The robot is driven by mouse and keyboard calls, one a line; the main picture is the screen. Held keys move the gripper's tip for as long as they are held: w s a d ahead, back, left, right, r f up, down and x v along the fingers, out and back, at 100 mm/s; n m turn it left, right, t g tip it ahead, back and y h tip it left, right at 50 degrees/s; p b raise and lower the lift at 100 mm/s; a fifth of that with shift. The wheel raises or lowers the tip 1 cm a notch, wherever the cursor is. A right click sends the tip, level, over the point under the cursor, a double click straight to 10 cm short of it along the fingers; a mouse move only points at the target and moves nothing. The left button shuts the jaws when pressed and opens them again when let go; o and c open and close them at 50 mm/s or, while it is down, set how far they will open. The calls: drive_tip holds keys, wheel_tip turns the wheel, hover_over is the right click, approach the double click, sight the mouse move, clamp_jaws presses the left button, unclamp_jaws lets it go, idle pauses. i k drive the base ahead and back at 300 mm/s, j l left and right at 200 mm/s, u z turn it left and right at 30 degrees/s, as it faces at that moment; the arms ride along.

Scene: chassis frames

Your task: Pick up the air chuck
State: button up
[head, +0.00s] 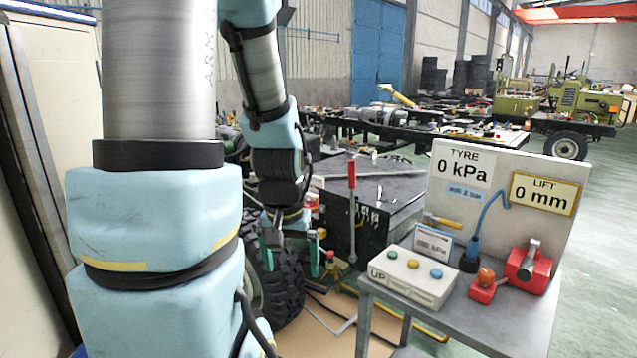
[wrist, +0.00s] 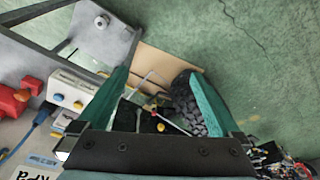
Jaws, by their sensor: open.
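What looks like the air chuck (head: 473,246) stands in a small black holder on the grey bench, with a blue hose running up from it to the white panel. In the wrist view, the blue hose (wrist: 40,116) shows at the left edge; the chuck itself is hard to make out there. My gripper (head: 292,252) is open and empty, left of the bench and in front of the black tyre. In the wrist view, its two teal fingers (wrist: 156,74) are spread wide, with nothing between them but the background below.
A tyre (head: 283,290), a red-handled lever (head: 352,205) and a dark chassis are near my gripper.

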sight(474, 244)
drive_tip(key=u, duration=0.15)
drive_tip(key=i+l, duration=0.3)
drive_tip(key=l, duration=0.2)
drive_tip(key=i+l+z, duration=0.15)
drive_tip(key=i+l, duration=0.2)
drive_tip(key=l, duration=0.1)
